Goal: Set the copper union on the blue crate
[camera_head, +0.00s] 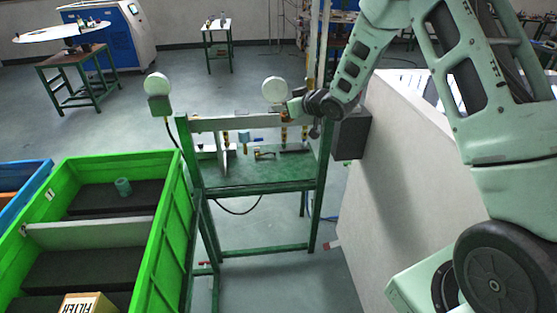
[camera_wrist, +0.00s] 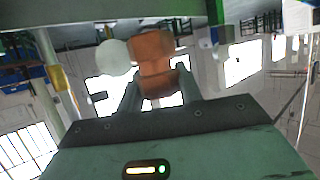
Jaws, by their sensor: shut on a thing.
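My gripper (camera_head: 299,107) is at the upper right of the green stand in the head view. In the wrist view my gripper (camera_wrist: 158,88) has its two fingers shut on the copper union (camera_wrist: 152,50), an orange-brown stepped piece that sticks out beyond the fingertips. In the head view the union is small and hard to make out beside the gripper. The blue crate (camera_head: 38,176) is at the left edge of the head view, partly cut off, beyond the green crate. My gripper is far to the right of it.
The green stand (camera_head: 262,178) carries fittings and a white round gauge (camera_head: 275,90). A pale panel (camera_head: 400,190) stands right of the stand. Open floor lies behind.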

